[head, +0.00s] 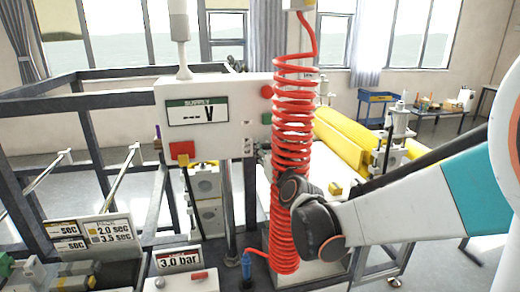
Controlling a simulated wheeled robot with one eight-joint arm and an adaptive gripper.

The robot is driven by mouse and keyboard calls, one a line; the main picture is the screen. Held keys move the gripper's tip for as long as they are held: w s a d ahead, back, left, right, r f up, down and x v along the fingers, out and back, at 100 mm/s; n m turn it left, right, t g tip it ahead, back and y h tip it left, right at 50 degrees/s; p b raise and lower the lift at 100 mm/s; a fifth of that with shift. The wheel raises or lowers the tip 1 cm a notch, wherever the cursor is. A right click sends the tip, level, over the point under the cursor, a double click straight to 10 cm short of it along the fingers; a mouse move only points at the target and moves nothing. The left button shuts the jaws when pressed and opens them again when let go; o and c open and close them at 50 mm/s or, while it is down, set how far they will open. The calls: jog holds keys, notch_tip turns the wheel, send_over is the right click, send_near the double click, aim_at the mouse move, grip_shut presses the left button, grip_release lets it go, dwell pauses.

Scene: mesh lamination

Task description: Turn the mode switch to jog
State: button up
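I cannot make out a switch marked mode or jog. A pale control cabinet (222,90) stands in the middle, with a "SUPPLY" display (197,111) reading dashes and V. A red square part (182,149) is on its lower left, and a red round button (266,91) and a green one (266,118) are near its right edge. A low panel at the bottom left bears small controls (33,268), too small to read. My arm comes in from the right, its dark wrist joints overlapping the red coil. My gripper's fingers do not show.
A red coiled hose (292,115) hangs beside the cabinet. Dark frame bars (85,102) stand at the left. Signs show seconds (107,231) and "3.0 bar" (180,260). Yellow rolls (348,140) lie behind my arm. Open floor (440,270) shows at the lower right.

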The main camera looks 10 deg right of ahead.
jog(key=shift+c, duration=0.8)
jog(key=m, duration=0.2)
jog(key=shift+m+b, duration=0.35)
jog(key=shift+m, duration=0.05)
jog(key=m+b, duration=0.1)
jog(key=m, duration=0.4)
jog(key=shift+m, duration=0.4)
jog(key=o, duration=1)
jog(key=shift+o, duration=0.2)
